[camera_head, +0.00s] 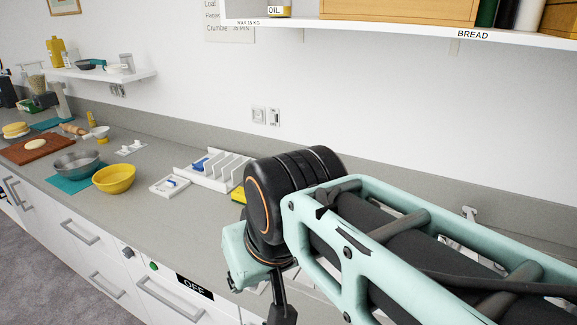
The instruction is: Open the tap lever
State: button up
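No tap lever can be made out for sure in the head view. A small pale grey fitting (470,213) shows just above my arm at the right, against the back wall; I cannot tell whether it is part of the tap. My mint and black arm covers the right part of the counter and hides what lies behind it. My gripper (281,308) shows only as a dark piece below the wrist, running out at the bottom edge. Its fingertips are out of sight, so I see neither their opening nor anything held.
A white slotted rack (217,169) stands left of my wrist on the grey counter (190,222). A yellow bowl (114,179), metal bowl (78,165) and wooden board (36,149) are farther left. A shelf (400,31) hangs above. The counter's front middle is clear.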

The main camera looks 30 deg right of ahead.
aim_at(470, 212)
jog(key=z, duration=2.05)
